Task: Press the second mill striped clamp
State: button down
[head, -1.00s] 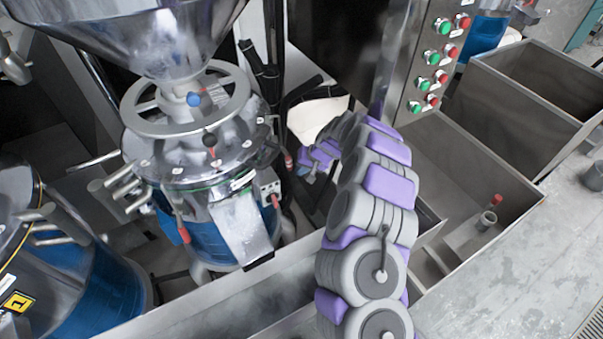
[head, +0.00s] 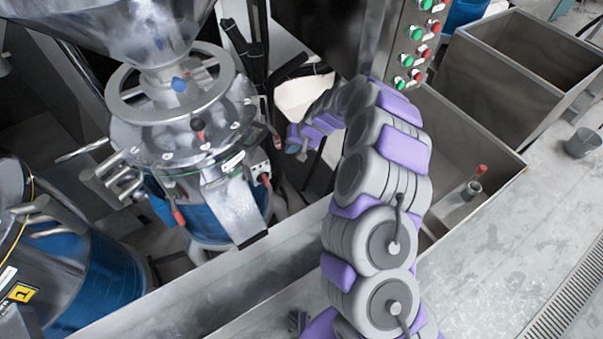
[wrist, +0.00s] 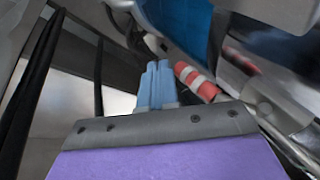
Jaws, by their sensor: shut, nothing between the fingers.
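The second mill (head: 205,150) stands left of centre in the head view, with a steel lid, a handwheel and a blue body. A clamp with red and white stripes (wrist: 195,80) shows in the wrist view, just right of my fingertips. A small red handle on the mill's right side (head: 277,141) in the head view may be this clamp. My gripper (wrist: 157,75) is shut and empty, its blue fingers together beside the clamp. I cannot tell whether they touch it. In the head view my gripper (head: 296,146) is small, at the mill's right side.
Another mill with a yellow label (head: 22,292) stands at the lower left. A control panel with green and red buttons (head: 415,45) is behind my arm. A low metal wall (head: 270,265) runs in front of the mill. Metal bins (head: 500,75) stand at the right beside open floor.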

jog(key=s+d+r+p, duration=0.1)
jog(key=s+d+p, duration=0.2)
jog(key=s, duration=0.9)
jog(key=shift+s+d+r, duration=0.15)
jog(key=shift+s+d, duration=0.1)
jog(key=shift+d, duration=0.1)
